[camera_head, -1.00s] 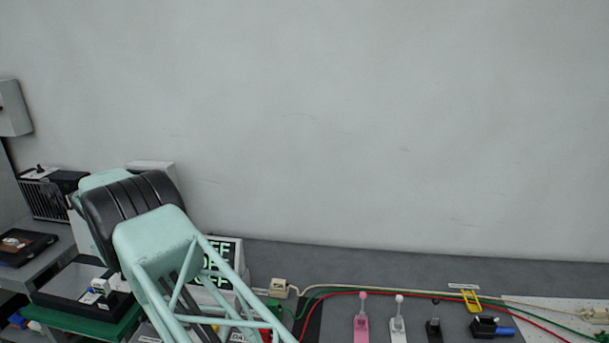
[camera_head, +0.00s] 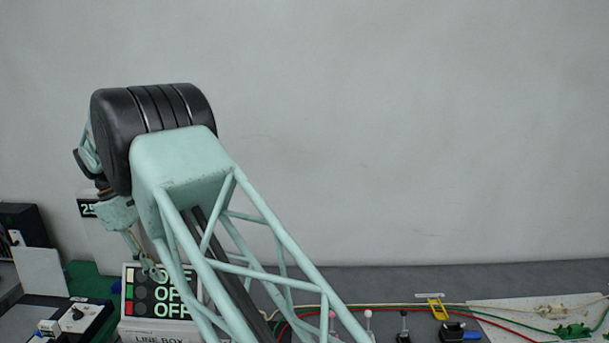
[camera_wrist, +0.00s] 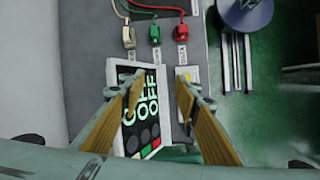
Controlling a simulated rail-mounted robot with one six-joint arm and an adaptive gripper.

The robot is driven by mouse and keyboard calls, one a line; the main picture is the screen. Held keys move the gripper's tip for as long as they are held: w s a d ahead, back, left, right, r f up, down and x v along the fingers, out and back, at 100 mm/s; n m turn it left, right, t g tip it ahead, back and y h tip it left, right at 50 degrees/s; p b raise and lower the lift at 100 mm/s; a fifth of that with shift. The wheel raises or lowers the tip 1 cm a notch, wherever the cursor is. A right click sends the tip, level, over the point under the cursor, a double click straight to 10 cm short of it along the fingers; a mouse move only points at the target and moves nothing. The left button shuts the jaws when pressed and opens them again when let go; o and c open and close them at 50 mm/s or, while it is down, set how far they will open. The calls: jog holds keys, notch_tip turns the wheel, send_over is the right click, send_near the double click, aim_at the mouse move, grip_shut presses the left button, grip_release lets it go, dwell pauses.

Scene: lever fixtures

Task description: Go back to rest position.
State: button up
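My gripper (camera_wrist: 160,84) is open in the wrist view, its two tan-padded fingers apart with nothing held between them. Below it is the line box, a white box with a black face, which shows in the wrist view (camera_wrist: 142,138) and in the head view (camera_head: 174,301). Its lit words read OFF, and the left finger covers part of them. In the head view my gripper (camera_head: 148,264) hangs small and partly hidden behind my arm, just above or behind the line box. A white-knobbed lever (camera_head: 369,324) and a black lever (camera_head: 404,327) stand right of my arm.
Green, red and white cables run along the bench. Red (camera_wrist: 181,31) and green (camera_wrist: 155,34) connectors show in the wrist view. A yellow piece (camera_head: 437,308) and a black-and-blue fixture (camera_head: 457,332) lie at right. The wall side above is clear.

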jog(key=w+d+r+m+t+y+b, duration=0.1)
jog(key=d+r+m, duration=0.1)
jog(key=d+r, duration=0.85)
jog(key=w+d+r+m, duration=0.2)
jog(key=d+r, duration=0.6)
jog(key=d, duration=0.6)
jog(key=s+d+r+m+b, duration=0.1)
jog(key=s+d+r, duration=0.3)
jog(key=d, duration=0.4)
jog(key=s+d+r+m+t+y, duration=0.1)
jog(key=s+d+r+m, duration=0.2)
jog(key=d, duration=0.5)
jog(key=s+d+r+b, duration=0.1)
jog(key=s+d+r, duration=0.35)
jog(key=d, duration=0.35)
jog(key=s+d+m+t, duration=0.1)
jog(key=s+d+m, duration=0.2)
jog(key=s+d, duration=0.9)
jog(key=s+f+m, duration=0.1)
jog(key=s+f, duration=0.3)
jog(key=s, duration=0.4)
jog(key=s+f+m+y+b, duration=0.1)
jog(key=s+f+m, duration=0.1)
jog(key=s+f, duration=0.3)
jog(key=s+f+m, duration=0.1)
jog(key=s+f, duration=0.3)
jog(key=s, duration=0.7)
jog(key=shift+s+d+f+t+y+b, duration=0.2)
jog(key=shift+d+f+t+y+b, duration=0.15)
jog(key=shift+d+t+y, duration=0.1)
